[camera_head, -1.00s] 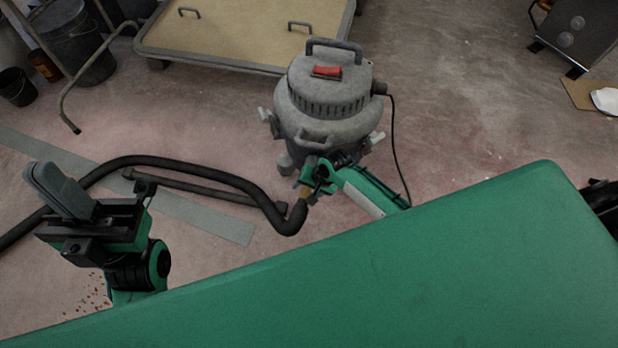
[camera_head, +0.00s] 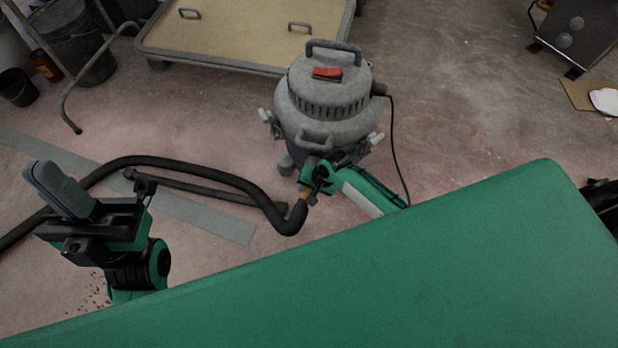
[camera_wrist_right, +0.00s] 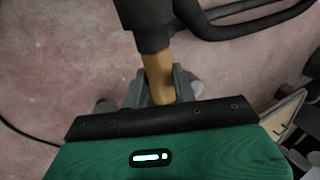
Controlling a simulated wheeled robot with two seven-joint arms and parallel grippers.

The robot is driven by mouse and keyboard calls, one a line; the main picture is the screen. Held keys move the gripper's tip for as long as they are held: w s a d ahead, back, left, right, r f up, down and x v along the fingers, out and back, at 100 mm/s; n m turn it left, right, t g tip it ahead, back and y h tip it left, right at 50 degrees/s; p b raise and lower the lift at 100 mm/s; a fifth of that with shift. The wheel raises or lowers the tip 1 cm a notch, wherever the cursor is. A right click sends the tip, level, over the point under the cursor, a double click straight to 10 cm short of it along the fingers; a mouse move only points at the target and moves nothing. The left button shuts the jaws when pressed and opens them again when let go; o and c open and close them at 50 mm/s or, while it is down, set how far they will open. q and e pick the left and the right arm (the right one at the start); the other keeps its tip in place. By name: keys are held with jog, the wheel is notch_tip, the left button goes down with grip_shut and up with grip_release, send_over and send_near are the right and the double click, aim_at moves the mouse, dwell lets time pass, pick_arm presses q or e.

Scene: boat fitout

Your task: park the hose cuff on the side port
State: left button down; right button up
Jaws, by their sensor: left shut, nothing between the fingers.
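The grey shop vacuum (camera_head: 322,108) stands upright on the floor in the head view. A black hose (camera_head: 200,168) curves across the floor to a tan hose cuff (camera_head: 305,193) just below the vacuum. My right gripper (camera_head: 313,183) is at the cuff; in the right wrist view the cuff (camera_wrist_right: 158,75) sits between the grey fingers (camera_wrist_right: 160,90), with the black hose end (camera_wrist_right: 145,25) beyond it. My left gripper (camera_head: 58,188) is shut and empty at the left, apart from the hose. I cannot make out the side port; my right gripper and arm cover the vacuum's lower front.
A wheeled flat cart (camera_head: 235,45) stands behind the vacuum. Buckets (camera_head: 80,45) and a tube frame (camera_head: 68,105) are at the upper left. A black cord (camera_head: 395,140) hangs at the vacuum's right. A grey metal box (camera_head: 585,35) is at the upper right.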

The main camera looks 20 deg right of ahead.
grip_shut()
jog(key=shift+s+a+r+p, duration=0.1)
jog(key=shift+s+a+p, duration=0.45)
jog(key=shift+s+p, duration=0.25)
jog(key=shift+s+a+p, duration=0.55)
jog(key=shift+s+p, duration=0.25)
jog(key=shift+s+a+p, duration=0.45)
jog(key=shift+s+p, duration=0.1)
jog(key=shift+s, duration=0.1)
jog(key=shift+s+a+p, duration=0.45)
jog(key=shift+s+p, duration=0.1)
jog(key=shift+s, duration=0.1)
